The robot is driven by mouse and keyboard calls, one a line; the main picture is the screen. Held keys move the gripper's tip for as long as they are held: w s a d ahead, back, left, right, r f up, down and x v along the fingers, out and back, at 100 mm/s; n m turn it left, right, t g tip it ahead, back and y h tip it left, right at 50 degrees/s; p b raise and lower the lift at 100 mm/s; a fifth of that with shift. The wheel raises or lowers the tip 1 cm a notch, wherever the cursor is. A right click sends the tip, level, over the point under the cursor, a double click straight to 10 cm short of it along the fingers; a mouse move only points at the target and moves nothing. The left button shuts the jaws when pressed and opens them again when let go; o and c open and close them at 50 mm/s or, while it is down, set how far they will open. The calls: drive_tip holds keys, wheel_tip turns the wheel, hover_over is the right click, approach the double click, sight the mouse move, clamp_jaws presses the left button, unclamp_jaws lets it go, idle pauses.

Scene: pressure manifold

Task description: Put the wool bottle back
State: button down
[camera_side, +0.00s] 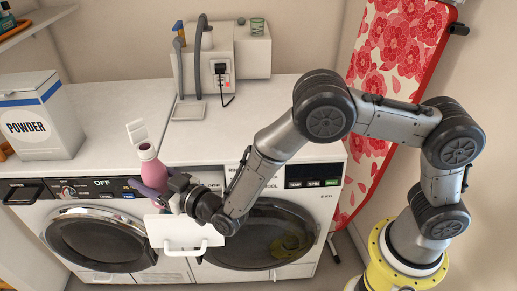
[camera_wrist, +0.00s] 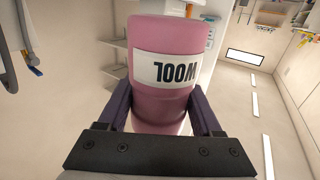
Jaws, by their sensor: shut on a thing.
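The wool bottle is pink (camera_side: 152,170) with a paler pink cap, and stands roughly upright in my gripper (camera_side: 150,189) in the side view. In the wrist view the bottle (camera_wrist: 165,38) fills the space between the two dark fingers of my gripper (camera_wrist: 160,100). Its white label reads WOOL, upside down in that view. The fingers are shut around its sides. The bottle is held in front of the worktop's front edge, above an open white drawer-like panel with a handle (camera_side: 186,248). Its lower part is hidden by my gripper in the side view.
A white POWDER box (camera_side: 40,128) stands on the worktop (camera_side: 235,130) at left. A small white item (camera_side: 137,131) is just behind the bottle. A white appliance (camera_side: 208,58) is at the back. Two front-loading machines (camera_side: 95,240) are below. A shelf (camera_side: 35,25) is upper left.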

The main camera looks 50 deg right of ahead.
drive_tip(key=s+d+r+m+g+h, duration=0.1)
drive_tip(key=s+d+r+m+h, duration=0.3)
drive_tip(key=d, duration=0.7)
drive_tip(key=s+d+r+m+h, duration=0.15)
drive_tip(key=s+d+h, duration=0.4)
drive_tip(key=d, duration=0.65)
drive_tip(key=s+d+r+m+g+h, duration=0.1)
drive_tip(key=s+d+r+m+h, duration=0.2)
drive_tip(key=s+d, duration=0.55)
drive_tip(key=shift+h, duration=0.25)
drive_tip(key=shift+w+d+f, duration=0.9)
drive_tip(key=shift+w+f, duration=1.3)
drive_tip(key=shift+w, duration=0.55)
drive_tip(key=shift+w+d+f, duration=0.9)
drive_tip(key=shift+w+f, duration=1.25)
drive_tip(key=shift+w, duration=0.65)
drive_tip(key=shift+w+d+f, duration=0.9)
drive_tip(key=shift+w+f, duration=1.3)
drive_tip(key=shift+w, duration=0.55)
drive_tip(key=shift+f, duration=0.2)
drive_tip(key=shift+c, duration=0.3)
unclamp_jaws()
drive_tip(key=shift+r, duration=0.1)
